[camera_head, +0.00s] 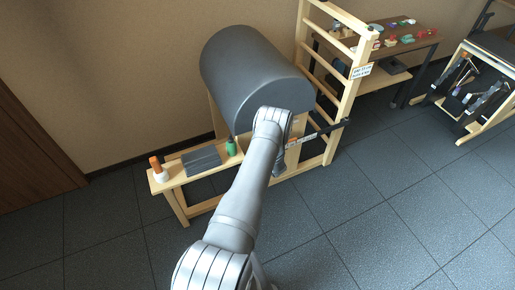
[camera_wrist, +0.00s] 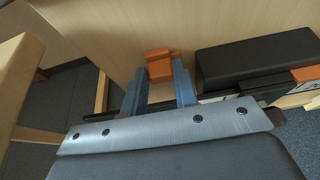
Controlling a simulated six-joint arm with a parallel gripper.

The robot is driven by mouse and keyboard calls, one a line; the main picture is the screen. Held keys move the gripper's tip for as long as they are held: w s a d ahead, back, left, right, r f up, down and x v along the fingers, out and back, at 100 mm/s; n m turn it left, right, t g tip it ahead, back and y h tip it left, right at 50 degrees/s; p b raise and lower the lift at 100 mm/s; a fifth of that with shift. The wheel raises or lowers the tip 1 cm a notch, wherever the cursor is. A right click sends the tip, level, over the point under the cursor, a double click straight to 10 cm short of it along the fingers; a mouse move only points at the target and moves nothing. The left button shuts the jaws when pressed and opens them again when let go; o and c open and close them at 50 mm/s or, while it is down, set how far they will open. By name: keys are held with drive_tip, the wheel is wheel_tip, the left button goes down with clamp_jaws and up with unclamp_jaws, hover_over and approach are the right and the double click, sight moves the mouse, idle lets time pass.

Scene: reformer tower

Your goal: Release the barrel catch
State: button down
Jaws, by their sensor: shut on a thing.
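The large dark grey barrel (camera_head: 240,70) rests on a pale wooden frame. In the wrist view, an orange catch piece (camera_wrist: 158,66) stands against a pale wooden panel. My gripper (camera_wrist: 162,84) has its two blue-grey fingers on either side of this orange piece and is shut on it. The fingers' lower parts and the wrist plate hide what is below the piece. In the head view my arm reaches to the front right of the barrel, and my gripper (camera_head: 280,165) is mostly hidden by my own wrist.
A dark padded block (camera_wrist: 255,58) lies close to the right of my fingers. A low bench (camera_head: 170,179) holds an orange-topped bottle (camera_head: 157,168) and a green bottle (camera_head: 231,147). A wooden ladder frame (camera_head: 345,90) rises at the right. The tiled floor in front is clear.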

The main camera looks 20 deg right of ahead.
drive_tip(key=shift+r, duration=1.3)
drive_tip(key=c, duration=1.1)
unclamp_jaws()
drive_tip(key=v, duration=1.7)
drive_tip(key=shift+s+r, duration=0.15)
drive_tip(key=x, duration=1.7)
drive_tip(key=shift+f, duration=0.2)
